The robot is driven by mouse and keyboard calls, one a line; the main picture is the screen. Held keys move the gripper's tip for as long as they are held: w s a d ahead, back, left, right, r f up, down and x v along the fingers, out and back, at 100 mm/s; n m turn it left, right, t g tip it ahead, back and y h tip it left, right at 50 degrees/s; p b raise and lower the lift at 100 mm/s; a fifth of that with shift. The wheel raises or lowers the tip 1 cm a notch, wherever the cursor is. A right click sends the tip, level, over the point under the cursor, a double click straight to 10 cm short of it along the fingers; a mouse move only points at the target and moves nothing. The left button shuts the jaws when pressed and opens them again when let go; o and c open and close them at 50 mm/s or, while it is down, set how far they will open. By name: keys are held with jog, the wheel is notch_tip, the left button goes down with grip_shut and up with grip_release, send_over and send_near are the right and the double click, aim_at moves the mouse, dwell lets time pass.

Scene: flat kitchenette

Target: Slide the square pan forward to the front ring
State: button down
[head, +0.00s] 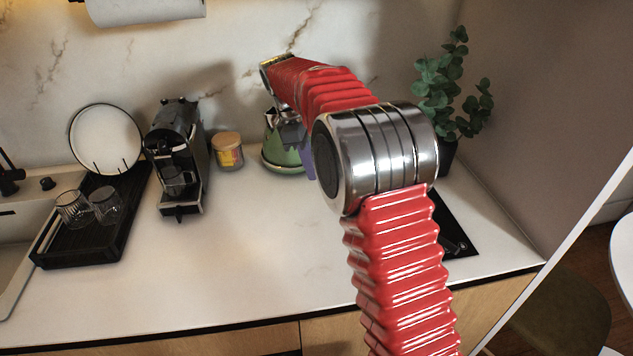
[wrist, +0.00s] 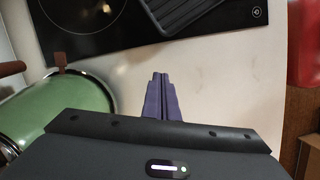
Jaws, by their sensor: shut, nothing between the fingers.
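The square pan (wrist: 182,12), dark with a ridged inside, is at the top of the wrist view, cut off by the frame edge. It sits on the black hob (wrist: 60,38). A thin ring (wrist: 104,8) shows on the glass left of the pan; I cannot tell which ring it is. My gripper (wrist: 160,76) has purple fingers, shut and empty, over the white counter, apart from the pan. In the head view the fingers show in part beside my arm, near the green kettle. There my arm hides the pan and most of the hob (head: 455,238).
The green kettle (head: 284,155) stands close to my gripper; it also shows at left in the wrist view (wrist: 75,108). A candle jar (head: 228,152), coffee machine (head: 178,150) and black drying tray (head: 95,225) stand to the left. A plant (head: 452,90) stands behind the hob. The front middle counter is clear.

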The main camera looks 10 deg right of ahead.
jog(key=shift+v, duration=1.4)
jog(key=c, duration=2.5)
grip_release()
jog(key=o, duration=0.5)
jog(key=shift+c, duration=0.2)
jog(key=shift+o, duration=0.7)
jog(key=shift+d, duration=0.3)
jog(key=shift+o, duration=1.3)
jog(key=s+d+r+m, duration=0.1)
jog(key=s+d+r, duration=0.1)
jog(key=d+r, duration=0.4)
jog(key=d, duration=0.2)
jog(key=shift+s+d+m+t, duration=0.15)
jog(key=shift+d+m+t, duration=0.15)
jog(key=shift+m, duration=0.1)
jog(key=s+d+r+m, duration=0.2)
jog(key=s+d+r, duration=0.2)
jog(key=s+d, duration=0.45)
jog(key=s+d+f+m, duration=0.2)
jog(key=s+d, duration=0.1)
jog(key=s, duration=0.3)
jog(key=s+d+f+m+t, duration=0.1)
jog(key=s+d+f+m, duration=0.1)
jog(key=s, duration=0.5)
jog(key=shift+d+f+m+y, duration=0.3)
jog(key=shift+d+m, duration=0.2)
jog(key=shift+m, duration=0.2)
